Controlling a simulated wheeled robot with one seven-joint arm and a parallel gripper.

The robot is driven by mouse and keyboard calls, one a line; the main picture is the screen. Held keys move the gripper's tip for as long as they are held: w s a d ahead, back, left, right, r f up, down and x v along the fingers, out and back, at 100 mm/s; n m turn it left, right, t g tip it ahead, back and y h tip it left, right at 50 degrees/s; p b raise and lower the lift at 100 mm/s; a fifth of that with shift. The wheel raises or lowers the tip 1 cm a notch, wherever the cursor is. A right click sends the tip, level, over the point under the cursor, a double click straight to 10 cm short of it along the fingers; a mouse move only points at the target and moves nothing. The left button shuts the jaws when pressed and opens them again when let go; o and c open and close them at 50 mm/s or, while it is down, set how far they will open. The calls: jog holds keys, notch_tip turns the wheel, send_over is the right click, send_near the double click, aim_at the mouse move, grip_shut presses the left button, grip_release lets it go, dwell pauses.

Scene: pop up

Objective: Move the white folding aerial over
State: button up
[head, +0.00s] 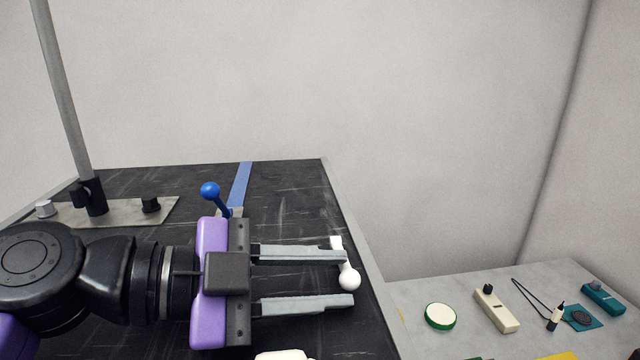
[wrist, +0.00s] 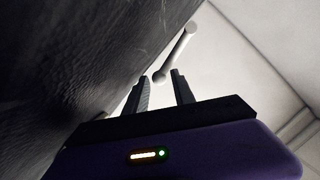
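The white folding aerial (head: 337,243) is a short white rod with a round ball end, near the right edge of the black worktop in the head view. My gripper (head: 350,279) is open, its two grey fingers apart and pointing right. The ball end appears at the fingertips, by the upper finger, which hides part of the rod. In the wrist view the white aerial (wrist: 177,50) slants up to the right, its lower end between or just beyond the open fingertips. Whether it touches a finger I cannot tell.
A blue ball-topped lever (head: 211,191) and blue strip (head: 240,185) stand behind my gripper. A metal plate (head: 125,212) with knobs and a tall grey pole (head: 64,95) is at left. A lower grey bench (head: 410,300) at right holds a green-rimmed disc (head: 440,317) and several small devices.

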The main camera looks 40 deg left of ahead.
jog(key=shift+w+d+f, duration=0.2)
jog(key=shift+w+d, duration=0.2)
jog(key=c, duration=0.6)
jog(key=shift+w+r+p, duration=0.15)
jog(key=shift+r+p, duration=0.4)
jog(key=shift+r, duration=0.2)
jog(key=shift+w+r+p, duration=0.25)
jog(key=shift+r+p, duration=0.05)
jog(key=shift+r, duration=0.1)
grip_shut()
jog(key=shift+a, duration=0.15)
jog(key=shift+a+r, duration=0.1)
jog(key=shift+r, duration=0.05)
jog(key=shift+a+r, duration=0.1)
jog(key=shift+r, duration=0.05)
jog(key=shift+w+a+r+p, duration=0.3)
jog(key=shift+a+r+p, duration=0.4)
jog(key=shift+r, duration=0.2)
